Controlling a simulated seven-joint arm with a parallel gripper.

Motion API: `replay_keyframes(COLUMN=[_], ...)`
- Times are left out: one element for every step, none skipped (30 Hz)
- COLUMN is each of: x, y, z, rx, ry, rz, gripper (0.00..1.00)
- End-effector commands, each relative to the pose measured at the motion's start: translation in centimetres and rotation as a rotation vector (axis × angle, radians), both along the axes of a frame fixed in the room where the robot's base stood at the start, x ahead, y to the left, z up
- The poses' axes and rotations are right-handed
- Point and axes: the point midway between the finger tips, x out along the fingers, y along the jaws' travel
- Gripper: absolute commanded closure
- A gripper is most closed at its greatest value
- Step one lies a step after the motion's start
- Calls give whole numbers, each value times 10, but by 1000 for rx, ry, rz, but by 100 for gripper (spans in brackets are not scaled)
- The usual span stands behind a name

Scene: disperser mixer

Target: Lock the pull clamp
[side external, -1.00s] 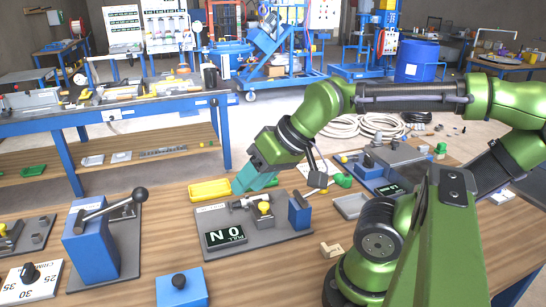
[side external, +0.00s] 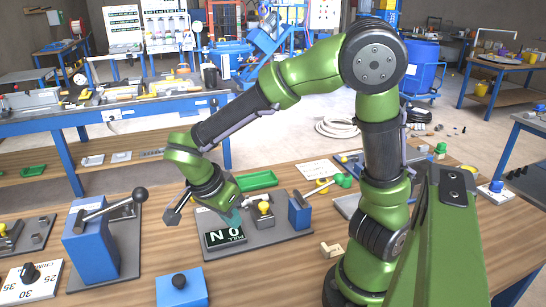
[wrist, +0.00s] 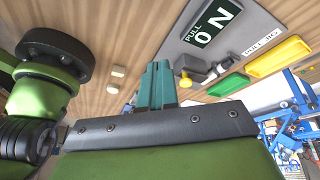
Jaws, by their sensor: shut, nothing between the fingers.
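The pull clamp (side external: 265,214) is a small grey metal mechanism with a yellow knob. It is mounted on a grey plate (side external: 284,236) with a dark sign (side external: 222,238) reading "PULL" and "ON", upside down in the side view. In the wrist view, the yellow knob (wrist: 185,83) shows just right of my fingers. My gripper (side external: 236,222) has teal fingers, shut and empty, low over the plate's left part beside the sign, left of the clamp. My fingers (wrist: 157,72) are together in the wrist view. Contact with the clamp cannot be told.
A blue block (side external: 300,213) stands at the plate's right end. A green tray (side external: 256,180) lies behind the plate; a yellow tray (wrist: 279,57) shows in the wrist view. A blue lever box (side external: 92,245) stands left, and a blue button box (side external: 182,287) in front. Bare wood lies before the plate.

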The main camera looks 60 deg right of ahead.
Motion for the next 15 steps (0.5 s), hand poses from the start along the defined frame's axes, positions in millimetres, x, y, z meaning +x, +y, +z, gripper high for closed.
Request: replay_keyframes(x=[5,7,9,10,12,12,13,13,12,11,10,9,9,9,8], y=[-5,-9,-14,-18,-23,-28,-30,-31,-32,-32,-32,-32,-32,-32,-33], z=[3,6,10,13,16,20,23,25,27,27,27,27,27,27,25], rx=[-82,-125,-177,-212,-239,-271,-287,-302,-318,-327,-334,-343,-345,-348,-350], ry=[-46,-81,-126,-161,-195,-236,-264,-288,-315,-330,-342,-355,-362,-367,-371], rz=[-130,-213,-320,-399,-474,-567,-626,-680,-735,-771,-803,-835,-854,-868,-877], gripper=[100,100,100,100,100,100,100,100,100,100,100,100,100,100,100])
